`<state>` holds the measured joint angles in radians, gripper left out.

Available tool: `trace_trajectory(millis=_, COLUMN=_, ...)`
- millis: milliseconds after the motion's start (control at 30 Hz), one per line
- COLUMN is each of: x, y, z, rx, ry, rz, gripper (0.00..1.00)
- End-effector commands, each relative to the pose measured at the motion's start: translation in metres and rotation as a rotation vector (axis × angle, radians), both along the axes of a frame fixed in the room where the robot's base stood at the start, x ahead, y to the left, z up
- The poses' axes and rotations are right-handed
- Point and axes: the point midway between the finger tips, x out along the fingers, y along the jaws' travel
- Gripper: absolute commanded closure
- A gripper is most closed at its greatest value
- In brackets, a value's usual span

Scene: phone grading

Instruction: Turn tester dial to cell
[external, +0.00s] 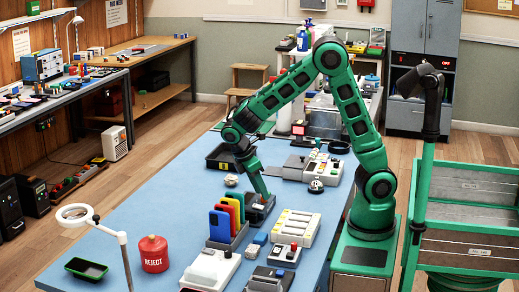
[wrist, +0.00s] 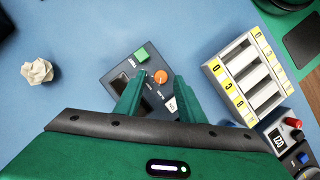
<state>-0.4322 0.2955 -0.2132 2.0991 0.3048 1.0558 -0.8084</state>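The tester (wrist: 118,74) is a dark grey box on the blue table, with a green button (wrist: 141,54), a small dark display and an orange dial (wrist: 160,76). Small white markings around the dial are too small to read. My gripper (wrist: 161,80) is over the tester, its two green fingers apart with the dial showing between their tips. A gap shows on each side of the dial; I cannot tell how far above it the tips are. In the external view the tester (external: 262,212) sits below my gripper (external: 268,197), which hides its dial.
A cream tray with yellow number labels (wrist: 243,112) lies right of the tester. A crumpled white ball (wrist: 38,71) lies to the left. In the external view, upright coloured phones (external: 220,226) stand in a rack close to my gripper. The table's left part is mostly clear.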

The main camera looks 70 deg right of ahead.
Motion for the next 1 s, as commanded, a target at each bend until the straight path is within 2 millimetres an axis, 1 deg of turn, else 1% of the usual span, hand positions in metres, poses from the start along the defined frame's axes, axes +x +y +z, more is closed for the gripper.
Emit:
trace_trajectory(millis=100, x=-0.003, y=-0.003, z=-0.01, rx=0.0, ry=0.001, rz=0.001, gripper=0.64)
trace_trajectory(millis=200, x=-0.005, y=-0.004, z=-0.015, rx=0.0, ry=0.002, rz=0.001, gripper=0.64)
trace_trajectory(millis=500, x=-0.005, y=-0.004, z=-0.016, rx=0.0, ry=0.0, rz=0.001, gripper=0.64)
trace_trajectory(millis=567, x=-0.005, y=-0.004, z=-0.016, rx=0.0, ry=0.0, rz=0.001, gripper=0.79)
trace_trajectory(millis=600, x=-0.005, y=-0.005, z=-0.016, rx=0.0, ry=0.0, rz=0.0, gripper=0.88)
trace_trajectory(millis=633, x=-0.005, y=-0.005, z=-0.016, rx=0.0, ry=0.0, rz=0.0, gripper=0.95)
trace_trajectory(millis=667, x=-0.005, y=-0.005, z=-0.016, rx=0.0, ry=0.0, rz=0.0, gripper=1.0)
trace_trajectory(millis=1000, x=-0.004, y=-0.006, z=-0.016, rx=0.0, ry=-0.002, rz=-0.032, gripper=1.0)
